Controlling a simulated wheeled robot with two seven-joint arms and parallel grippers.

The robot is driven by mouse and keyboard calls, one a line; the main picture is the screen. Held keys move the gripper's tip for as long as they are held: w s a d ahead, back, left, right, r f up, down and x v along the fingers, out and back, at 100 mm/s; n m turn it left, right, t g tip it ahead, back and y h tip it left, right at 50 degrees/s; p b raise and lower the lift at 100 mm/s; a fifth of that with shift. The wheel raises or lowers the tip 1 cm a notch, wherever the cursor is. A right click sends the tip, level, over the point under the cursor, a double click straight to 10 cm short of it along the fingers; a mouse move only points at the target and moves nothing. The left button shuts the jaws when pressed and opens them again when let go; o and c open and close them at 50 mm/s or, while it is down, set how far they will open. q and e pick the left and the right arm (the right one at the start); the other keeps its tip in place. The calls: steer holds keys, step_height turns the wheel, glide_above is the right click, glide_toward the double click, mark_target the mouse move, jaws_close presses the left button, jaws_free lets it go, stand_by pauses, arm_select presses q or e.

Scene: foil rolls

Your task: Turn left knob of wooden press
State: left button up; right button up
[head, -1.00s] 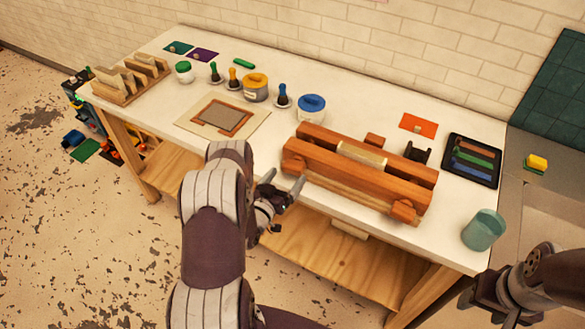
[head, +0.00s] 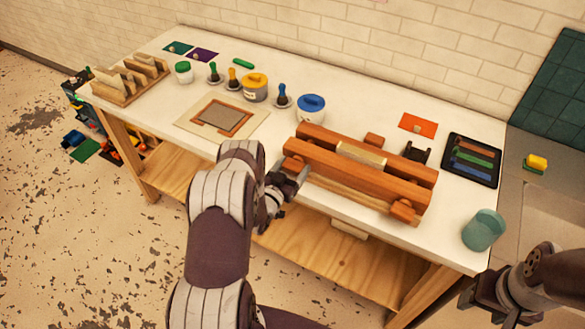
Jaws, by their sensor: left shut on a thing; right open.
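The wooden press (head: 350,170) lies on the front right part of the white table, with two long reddish-brown beams and a pale roll between them. Its right knob (head: 403,211) shows at the front right end. The left knob, at the front left end, is mostly hidden by my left gripper (head: 293,170). My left gripper is at that end of the press and is shut on the left knob. My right gripper (head: 480,296) is open and empty at the lower right, off the table's front right corner and apart from the press.
A teal cup (head: 484,230) stands near the table's right end, by a black tray (head: 472,160) with colored bars. A blue-lidded jar (head: 311,107) stands behind the press. A framed sheet (head: 222,117) lies to its left. The table's front edge runs just below my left gripper.

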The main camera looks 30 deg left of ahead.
arm_select(q)
steer(key=shift+m, duration=0.9)
steer(key=o, duration=1)
steer(key=shift+c, duration=0.2)
steer(key=s, duration=1.2)
